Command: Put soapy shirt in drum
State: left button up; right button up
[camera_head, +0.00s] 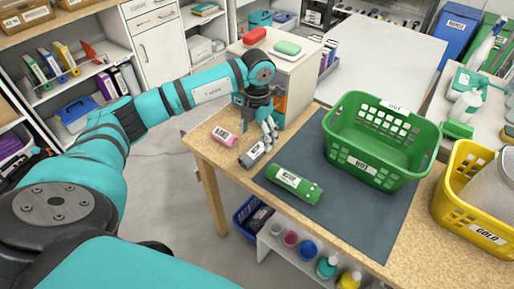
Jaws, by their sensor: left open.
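Three rolled, labelled cloth-like bundles lie on the wooden table: a pink one (224,136), a grey one (254,154) and a green one (294,184). The label on the green roll may read soapy, but the print is too small to be sure. My left gripper (269,133) is open and points down just behind the grey roll, close to its upper right end. I cannot tell if it touches the roll. No drum can be clearly identified. My right gripper is not in view.
A green basket (366,168) labelled HOT stands on the dark mat (375,221). A yellow basket (481,235) labelled COLD holds a pale cylindrical thing (494,183) at the right edge. A white cabinet (292,73) stands behind my gripper. The mat's front part is clear.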

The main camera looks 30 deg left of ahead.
aim_at(257, 146)
pick_arm(q)
jog(key=shift+f, duration=0.85)
jog(key=f, duration=0.1)
jog(key=f+p, duration=0.1)
jog(key=f, duration=0.2)
jog(key=shift+w+a+f, duration=0.25)
jog(key=shift+w+f, duration=0.05)
jog(key=shift+f, duration=0.4)
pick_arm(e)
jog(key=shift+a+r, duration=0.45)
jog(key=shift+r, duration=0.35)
pick_arm(q)
jog(key=shift+c, duration=0.4)
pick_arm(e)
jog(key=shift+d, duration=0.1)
pick_arm(q)
jog(key=c, duration=1.4)
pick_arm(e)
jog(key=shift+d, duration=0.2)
pick_arm(q)
jog(key=shift+r, duration=0.15)
